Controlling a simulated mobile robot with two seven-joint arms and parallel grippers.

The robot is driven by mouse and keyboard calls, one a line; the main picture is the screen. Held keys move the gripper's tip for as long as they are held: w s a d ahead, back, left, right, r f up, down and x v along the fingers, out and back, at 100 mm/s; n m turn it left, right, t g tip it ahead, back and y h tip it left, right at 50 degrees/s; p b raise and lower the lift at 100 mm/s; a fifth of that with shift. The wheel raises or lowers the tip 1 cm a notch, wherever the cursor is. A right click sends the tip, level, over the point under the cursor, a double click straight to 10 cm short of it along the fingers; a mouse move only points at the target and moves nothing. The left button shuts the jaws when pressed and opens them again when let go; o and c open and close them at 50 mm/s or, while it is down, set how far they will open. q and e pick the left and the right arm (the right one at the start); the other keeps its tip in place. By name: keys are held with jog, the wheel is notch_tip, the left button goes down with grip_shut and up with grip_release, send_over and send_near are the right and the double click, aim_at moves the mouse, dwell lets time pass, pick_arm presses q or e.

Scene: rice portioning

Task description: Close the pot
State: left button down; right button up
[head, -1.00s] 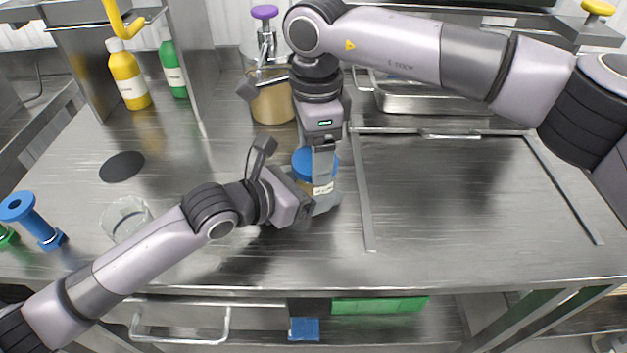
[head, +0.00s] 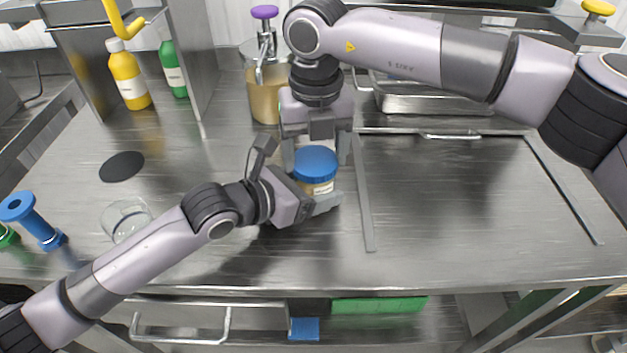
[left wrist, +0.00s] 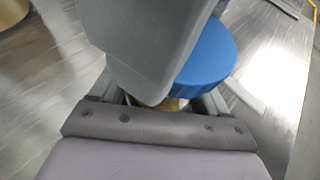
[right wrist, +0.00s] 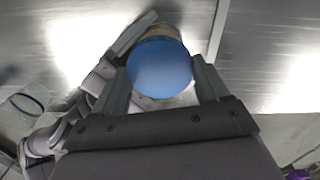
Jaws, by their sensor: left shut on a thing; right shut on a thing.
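The pot (head: 318,187) is a small jar with light brown contents and a pale label, upright over the steel worktop. A blue lid (head: 316,162) sits on its top and also shows in the right wrist view (right wrist: 160,68). My left gripper (head: 314,197) comes in low from the left and is shut on the pot's body. My right gripper (head: 316,157) points down from above, with one finger on each side of the lid, and is shut on it. In the left wrist view a grey right finger hides part of the lid (left wrist: 208,62).
A tall container with brown contents (head: 263,100) stands behind the grippers. A clear glass (head: 126,220) and a dark disc (head: 122,166) are at left. Yellow (head: 129,82) and green (head: 175,70) bottles stand at back left. The framed worktop area (head: 450,190) at right is clear.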

pick_arm(q)
jog(key=shift+f, duration=0.1)
pick_arm(e)
jog(key=m, duration=0.9)
jog(key=o, duration=1.2)
jog(key=shift+c, duration=0.2)
jog(key=shift+r, duration=0.1)
notch_tip(320, 180, up, 12)
jog(key=shift+s, duration=0.1)
pick_arm(q)
grip_release()
